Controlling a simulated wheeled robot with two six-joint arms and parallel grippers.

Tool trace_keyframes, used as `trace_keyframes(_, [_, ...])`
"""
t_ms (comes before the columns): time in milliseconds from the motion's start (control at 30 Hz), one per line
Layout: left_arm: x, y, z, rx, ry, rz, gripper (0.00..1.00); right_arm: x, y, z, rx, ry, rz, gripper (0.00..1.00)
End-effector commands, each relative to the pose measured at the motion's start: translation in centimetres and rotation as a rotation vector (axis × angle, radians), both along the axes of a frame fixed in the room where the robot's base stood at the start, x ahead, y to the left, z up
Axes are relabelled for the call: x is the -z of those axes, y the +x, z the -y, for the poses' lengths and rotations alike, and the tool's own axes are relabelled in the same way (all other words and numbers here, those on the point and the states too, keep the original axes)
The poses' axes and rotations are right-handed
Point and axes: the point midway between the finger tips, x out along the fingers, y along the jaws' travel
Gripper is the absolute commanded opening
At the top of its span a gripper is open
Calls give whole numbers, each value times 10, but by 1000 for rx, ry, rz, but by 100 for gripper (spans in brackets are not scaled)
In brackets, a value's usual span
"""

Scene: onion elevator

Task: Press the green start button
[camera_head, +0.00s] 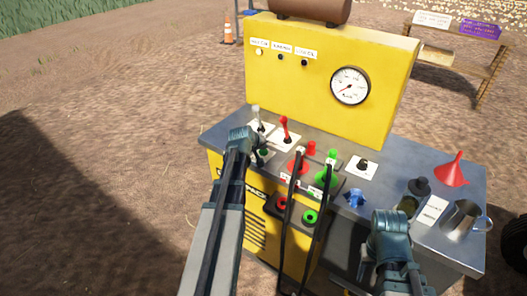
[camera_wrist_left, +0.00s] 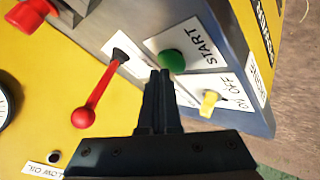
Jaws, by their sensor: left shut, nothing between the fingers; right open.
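The green start button (camera_wrist_left: 172,62) sits beside a white START label in the left wrist view. My left gripper (camera_wrist_left: 160,76) is shut and empty, its fingertips just beside the button in that view; whether they touch it I cannot tell. In the head view my left gripper (camera_head: 259,158) is over the left end of the grey panel, and the start button (camera_head: 264,152) shows only as a small green patch by it. My right gripper (camera_head: 367,268) is low at the panel's front right, open and apart from the button.
A red lever (camera_wrist_left: 97,95) and a yellow on/off switch (camera_wrist_left: 209,101) flank the button. Black cables (camera_head: 289,220) hang over the front from red and green connectors. A red funnel (camera_head: 453,172) and metal jug (camera_head: 461,217) stand at the right end. A yellow gauge panel (camera_head: 325,60) rises behind.

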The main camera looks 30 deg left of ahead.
Motion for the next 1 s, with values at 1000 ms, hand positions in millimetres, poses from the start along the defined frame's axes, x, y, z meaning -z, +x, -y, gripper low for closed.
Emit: trace_keyframes(1000, [2,0,0,1,-1,-1,0,2,0,0,0,0,0,50])
